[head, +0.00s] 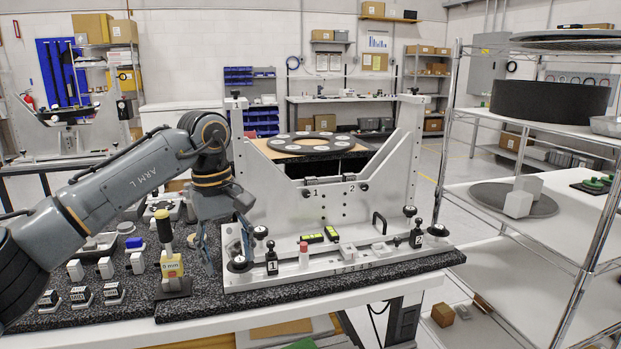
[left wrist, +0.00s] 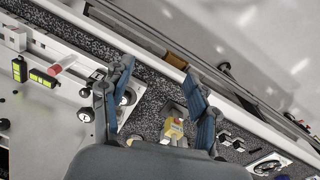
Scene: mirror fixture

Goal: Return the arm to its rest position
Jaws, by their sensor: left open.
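My left arm (head: 130,175), marked "ARM L", reaches in from the left in the head view and bends down at the wrist. My left gripper (head: 226,258) points down near the left end of the grey mirror fixture (head: 290,195), just right of a yellow "8 mm" tool (head: 172,266) on a dark stand. In the left wrist view its blue-padded fingers (left wrist: 158,75) are apart with nothing held between them. The yellow tool (left wrist: 173,130) shows beyond and between the fingers there. My right gripper is not in view.
The dark speckled bench top (head: 135,292) holds several small white and black blocks at left. The fixture's base carries knobs, clamps and green-lit level blocks (head: 312,238). A wire shelf (head: 560,190) with a black ring (head: 550,102) stands at right. Space above the bench front is clear.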

